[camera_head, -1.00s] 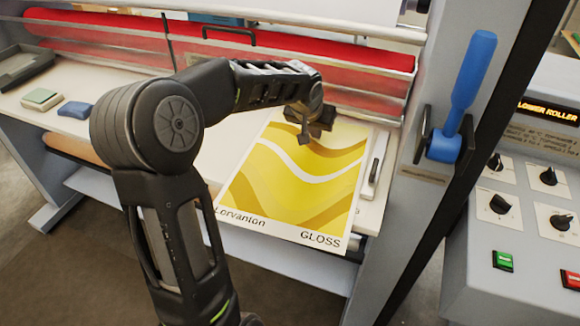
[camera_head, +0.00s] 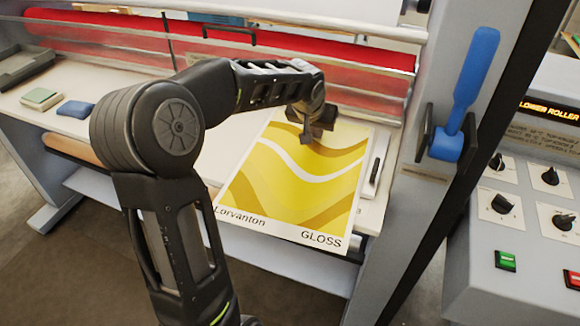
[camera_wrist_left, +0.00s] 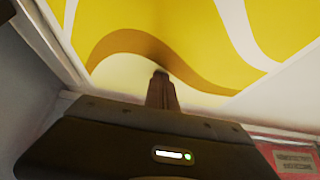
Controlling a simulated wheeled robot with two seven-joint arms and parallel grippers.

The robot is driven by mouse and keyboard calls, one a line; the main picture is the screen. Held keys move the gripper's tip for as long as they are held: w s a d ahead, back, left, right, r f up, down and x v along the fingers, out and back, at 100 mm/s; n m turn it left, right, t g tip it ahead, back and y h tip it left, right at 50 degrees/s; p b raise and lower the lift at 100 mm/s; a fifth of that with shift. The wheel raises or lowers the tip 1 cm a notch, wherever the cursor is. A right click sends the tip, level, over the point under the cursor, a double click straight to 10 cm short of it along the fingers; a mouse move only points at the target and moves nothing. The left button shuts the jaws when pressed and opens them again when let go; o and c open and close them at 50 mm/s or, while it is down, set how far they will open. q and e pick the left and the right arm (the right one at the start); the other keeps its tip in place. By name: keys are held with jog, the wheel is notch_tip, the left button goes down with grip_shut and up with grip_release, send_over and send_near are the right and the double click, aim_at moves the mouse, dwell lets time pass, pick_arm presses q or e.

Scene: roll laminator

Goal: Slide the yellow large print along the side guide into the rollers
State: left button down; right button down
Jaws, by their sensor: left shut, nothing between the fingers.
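The yellow large print (camera_head: 270,185), with wavy bands and the words "Lorvanton" and "GLOSS", lies flat on the feed table. Its lettered edge is toward the table's front edge. Its right edge runs close beside the pale side guide (camera_head: 377,163); I cannot tell whether they touch. The red rollers (camera_head: 345,85) lie behind the print's far edge, which my arm partly hides. My left gripper (camera_head: 306,138) is shut and empty, pointing down over the far part of the print. In the left wrist view its fingertips (camera_wrist_left: 161,75) appear at the print (camera_wrist_left: 190,35); contact is unclear. My right gripper is out of view.
A blue lever (camera_head: 468,90) stands on the frame right of the table. A control panel (camera_head: 530,200) with knobs and buttons is at far right. A green block (camera_head: 40,98) and a blue block (camera_head: 75,109) lie on the table's left part.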

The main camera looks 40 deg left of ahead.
aim_at(332, 141)
pick_arm(q)
jog(key=shift+w+d+f, duration=0.1)
jog(key=shift+d+f, duration=0.1)
jog(key=shift+d, duration=0.5)
jog(key=shift+w+d+b, duration=0.1)
jog(key=shift+d+b, duration=0.3)
jog(key=shift+b, duration=0.2)
jog(key=shift+d+r, duration=0.1)
jog(key=shift+d, duration=0.15)
jog(key=shift+w, duration=0.1)
jog(key=shift+d+b, duration=0.3)
jog(key=shift+b, duration=0.15)
jog(key=shift+d, duration=0.25)
